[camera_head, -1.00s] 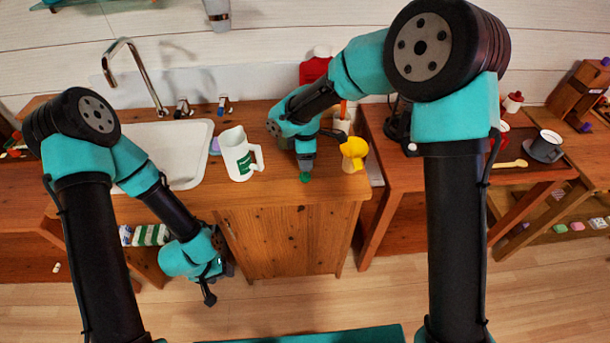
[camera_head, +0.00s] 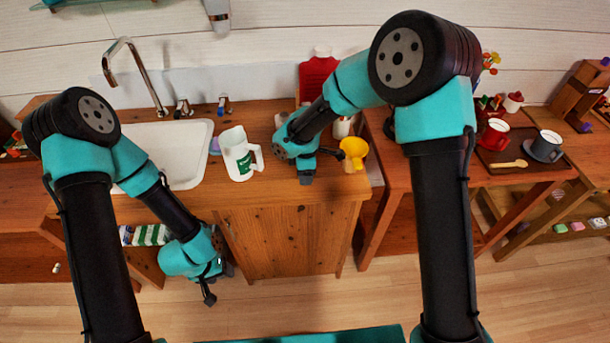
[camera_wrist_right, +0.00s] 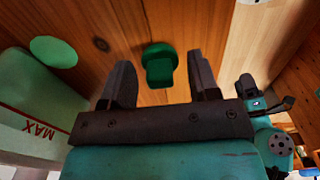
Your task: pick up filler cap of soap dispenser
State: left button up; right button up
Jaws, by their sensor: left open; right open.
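The green filler cap (camera_wrist_right: 159,64) lies on the wooden counter in the right wrist view, a round top with a narrower block-like part. My right gripper (camera_wrist_right: 160,82) is open, with a finger on each side of the cap and visible gaps to both. In the head view my right gripper (camera_head: 306,180) points down at the counter's front part and hides the cap. A pale green container marked MAX (camera_wrist_right: 30,110) is at the left of the wrist view; I cannot tell if it is the soap dispenser. My left gripper (camera_head: 209,290) is open and empty, low before the counter.
A white jug with a green label (camera_head: 238,155) stands left of my right gripper, by the sink (camera_head: 185,150). A yellow funnel-like thing (camera_head: 354,150) is close on the right. A green disc (camera_wrist_right: 53,51) shows at the wrist view's upper left. The counter's front edge is near.

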dwell(0.4)
jog(key=c, duration=1)
jog(key=shift+r, duration=1.75)
jog(key=s, duration=0.5)
jog(key=s+a+r, duration=0.1)
jog(key=s, duration=1)
jog(key=shift+a+r, duration=0.2)
jog(key=shift+r, duration=0.05)
